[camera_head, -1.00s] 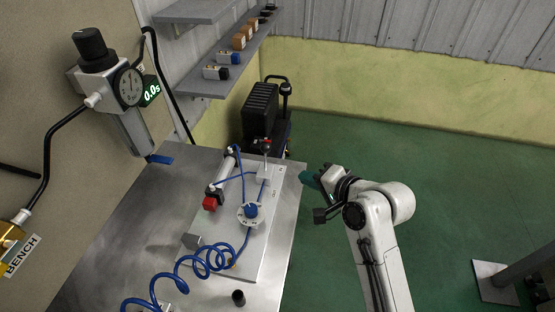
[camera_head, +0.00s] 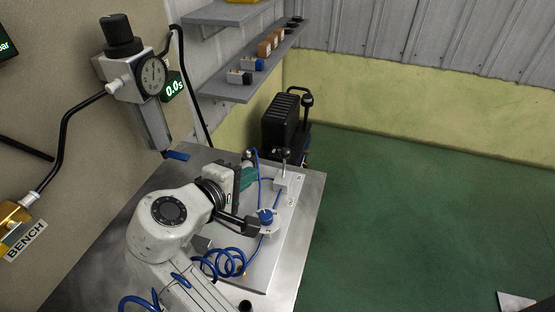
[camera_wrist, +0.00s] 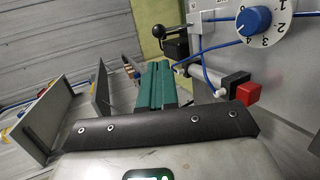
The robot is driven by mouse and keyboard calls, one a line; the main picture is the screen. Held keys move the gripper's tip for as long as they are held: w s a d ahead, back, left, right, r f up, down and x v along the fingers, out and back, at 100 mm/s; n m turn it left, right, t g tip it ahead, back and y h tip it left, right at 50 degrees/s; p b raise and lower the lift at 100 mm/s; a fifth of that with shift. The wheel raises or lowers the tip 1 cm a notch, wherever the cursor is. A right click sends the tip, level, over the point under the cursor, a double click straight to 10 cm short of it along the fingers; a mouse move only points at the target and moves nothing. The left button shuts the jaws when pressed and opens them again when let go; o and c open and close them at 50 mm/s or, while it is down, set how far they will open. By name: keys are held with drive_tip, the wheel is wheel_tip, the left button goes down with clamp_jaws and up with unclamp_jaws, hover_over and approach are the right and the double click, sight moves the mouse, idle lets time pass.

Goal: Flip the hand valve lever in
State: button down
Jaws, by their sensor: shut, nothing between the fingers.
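The hand valve on the plate has a grey block (camera_head: 288,181) and an upright lever with a dark knob (camera_head: 285,153). In the wrist view its black knob (camera_wrist: 158,31) shows upper middle, beyond my fingertips. My gripper (camera_head: 249,176) has green fingers and is over the plate, left of the valve and apart from it. In the wrist view my gripper (camera_wrist: 158,72) is shut with its green fingers together and nothing between them. My wrist hides part of the plate in the head view.
The blue dial knob (camera_head: 266,216) and coiled blue hose (camera_head: 226,262) are close to my arm. A red cap (camera_wrist: 247,92) ends the cylinder in the wrist view. The regulator (camera_head: 130,75) and shelf (camera_head: 245,88) are beyond.

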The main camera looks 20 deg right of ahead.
sight(283, 153)
drive_tip(key=p+x, duration=0.2)
drive_tip(key=x, duration=1.1)
drive_tip(key=shift+w+d+f, duration=0.1)
drive_tip(key=shift+w+d, duration=0.2)
drive_tip(key=shift+w+d+r+g+y+p, duration=0.3)
drive_tip(key=shift+r+p, duration=0.1)
drive_tip(key=shift+p, duration=0.65)
drive_tip(key=shift+w+d+f, duration=0.25)
drive_tip(key=shift+w, duration=0.15)
drive_tip(key=shift+s+a, duration=0.1)
drive_tip(key=shift+s, duration=0.05)
